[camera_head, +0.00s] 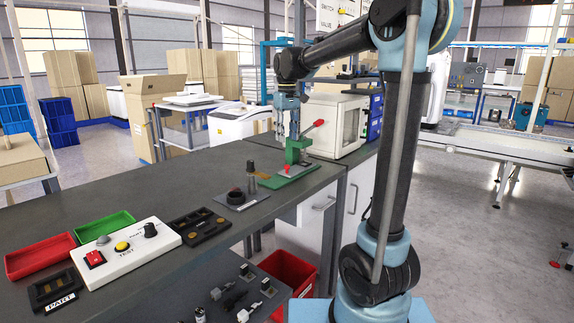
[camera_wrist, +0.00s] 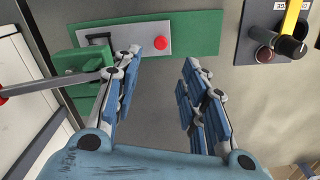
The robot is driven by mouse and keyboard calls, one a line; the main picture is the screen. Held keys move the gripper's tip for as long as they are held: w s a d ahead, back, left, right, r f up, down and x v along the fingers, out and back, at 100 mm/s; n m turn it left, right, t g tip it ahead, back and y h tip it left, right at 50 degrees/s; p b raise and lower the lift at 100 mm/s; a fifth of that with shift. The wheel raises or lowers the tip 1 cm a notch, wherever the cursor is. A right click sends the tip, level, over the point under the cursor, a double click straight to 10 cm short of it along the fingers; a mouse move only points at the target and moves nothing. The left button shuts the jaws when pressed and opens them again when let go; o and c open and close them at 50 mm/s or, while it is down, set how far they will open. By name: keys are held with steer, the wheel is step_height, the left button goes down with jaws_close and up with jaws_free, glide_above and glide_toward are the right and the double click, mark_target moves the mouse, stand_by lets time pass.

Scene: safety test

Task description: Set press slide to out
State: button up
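The press is a green stand (camera_head: 297,150) on a green base plate (camera_head: 292,178), with a red-knobbed lever (camera_head: 318,123). Its slide, a grey plate with a red knob (camera_head: 287,168), lies on the base; in the wrist view the grey plate (camera_wrist: 140,40) runs out from beside the green press body (camera_wrist: 82,62), with the red knob (camera_wrist: 162,42) at its right end. My gripper (camera_head: 288,128) is above the press area. In the wrist view my gripper (camera_wrist: 163,66) is open and empty, its fingers below the red knob and apart from it. The height gap is unclear.
A dark plate with a black knob and yellow part (camera_wrist: 287,45) lies to the right in the wrist view. A white cabinet (camera_head: 337,122) stands behind the press. A white button box (camera_head: 125,252), a red tray (camera_head: 38,256) and a green tray (camera_head: 103,228) sit farther left on the bench.

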step_height(320, 180, down, 12)
steer(key=shift+r, duration=0.2)
stand_by(0.4)
steer(key=shift+s, duration=0.1)
jaws_close()
